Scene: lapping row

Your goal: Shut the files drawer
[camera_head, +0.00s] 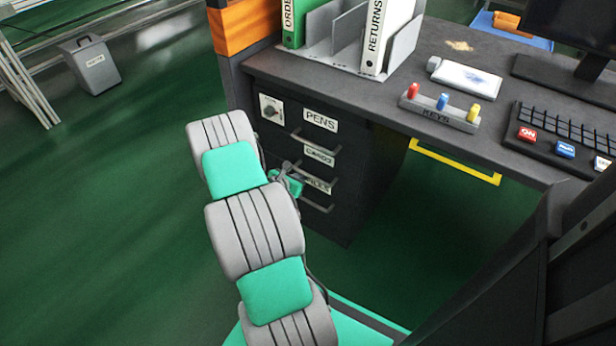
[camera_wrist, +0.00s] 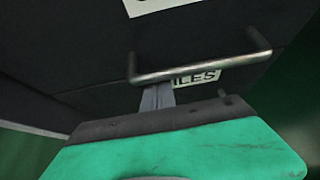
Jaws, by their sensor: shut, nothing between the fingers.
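The files drawer (camera_head: 327,196) is the lowest of the labelled drawers in the dark desk pedestal, under the pens and cards drawers. Its front looks flush with the drawers above, though my arm hides part of it. In the wrist view its label (camera_wrist: 208,77) is partly covered by its metal bar handle (camera_wrist: 200,70). My gripper (camera_head: 290,172) is at the pedestal front, partly hidden behind my arm. In the wrist view my gripper's fingers (camera_wrist: 157,96) are shut and empty, close to the handle near its left end; I cannot tell whether they touch it.
The pens drawer (camera_head: 312,112) and cards drawer (camera_head: 325,150) have protruding handles. A yellow frame (camera_head: 455,164) hangs under the desk.

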